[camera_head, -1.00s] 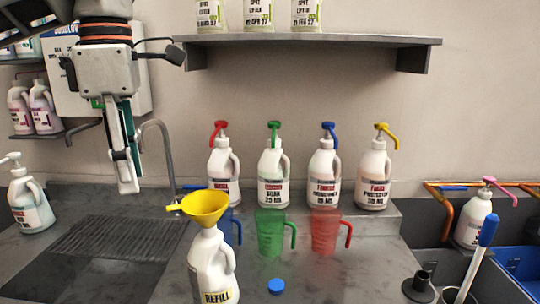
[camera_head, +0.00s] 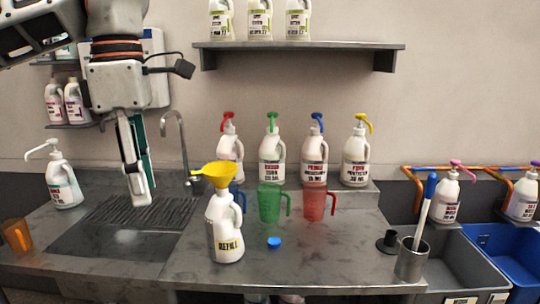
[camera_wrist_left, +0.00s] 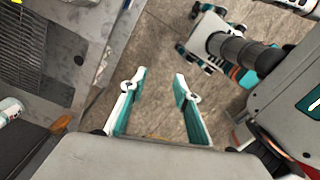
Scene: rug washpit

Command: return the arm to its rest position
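My left arm comes in from the upper left in the head view. Its left gripper (camera_head: 143,197) points down in front of the grated part of the counter, left of the white REFILL bottle (camera_head: 225,240) with a yellow funnel (camera_head: 220,175) on top. In the left wrist view the two teal-lined fingers (camera_wrist_left: 160,85) are spread apart with bare floor between them, holding nothing. Teal and white parts beside a black cylinder at the wrist view's top look like my right gripper (camera_wrist_left: 200,50); its finger state is unclear. It is not in the head view.
The counter (camera_head: 330,250) bears a green jug (camera_head: 270,204), a red jug (camera_head: 314,203), a blue cap (camera_head: 274,243) and several pump bottles behind. A tap (camera_head: 180,140) rises behind my left gripper. An orange jug (camera_head: 16,236) stands far left; sinks lie right.

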